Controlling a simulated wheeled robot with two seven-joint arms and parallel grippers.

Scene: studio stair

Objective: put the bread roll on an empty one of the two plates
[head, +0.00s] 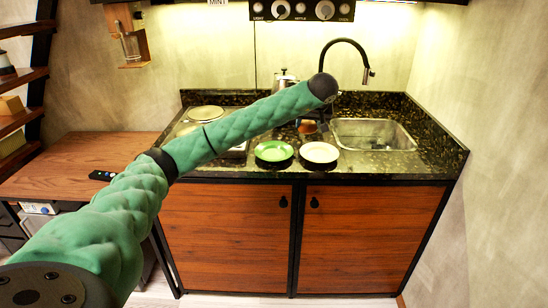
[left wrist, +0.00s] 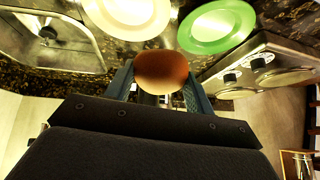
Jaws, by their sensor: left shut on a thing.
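The brown bread roll (left wrist: 161,71) is between the two fingers of my left gripper (left wrist: 160,84) in the left wrist view. The gripper is shut on it. In the head view the roll (head: 307,128) shows small below the end of my left arm, behind the plates, with the gripper mostly hidden. The green plate (head: 274,151) and the white plate (head: 319,152) stand side by side at the counter's front edge, both empty. The left wrist view also shows the white plate (left wrist: 128,12) and the green plate (left wrist: 216,26) beyond the roll. My right gripper is not in view.
The dark stone counter (head: 380,165) has a sink (head: 374,134) with a black tap (head: 345,42) at right. A hob (left wrist: 262,75) lies left of the plates, partly behind my arm. A kettle (head: 285,79) stands at the back. A wooden table (head: 85,155) is at left.

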